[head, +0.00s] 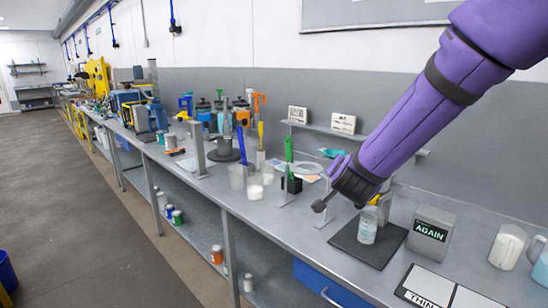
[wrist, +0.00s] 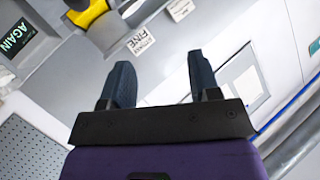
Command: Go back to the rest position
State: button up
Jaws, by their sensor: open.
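My gripper (wrist: 163,82) shows in the wrist view with its two dark fingers spread wide apart. Nothing is between them. In the head view my purple arm comes down from the upper right, and its dark end is over the bench (head: 395,272), left of and above a clear jar (head: 367,226). The jar stands upright on a dark mat (head: 345,238), apart from my gripper. The fingers cannot be made out clearly in the head view.
A box with an "AGAIN" display (head: 431,232) stands right of the mat; the display also shows in the wrist view (wrist: 15,38). A white jug (head: 507,246) is farther right. Stands, bottles and tools crowd the bench to the left.

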jog(key=s+d+r+n+g+y, duration=0.3)
jog(key=s+r+n, duration=0.15)
jog(key=s, duration=0.55)
jog(key=s+d+r+n+g+y, duration=0.25)
jog(key=s+r, duration=0.25)
jog(key=s, duration=0.5)
jog(key=s+d+n+g+h, duration=0.1)
jog(key=s+d, duration=0.5)
jog(key=s, duration=0.7)
jog(key=shift+s+d+f+g+h, duration=0.15)
jog(key=shift+s+f+g+h, duration=0.25)
jog(key=shift+g+h, duration=0.45)
jog(key=shift+w, duration=0.1)
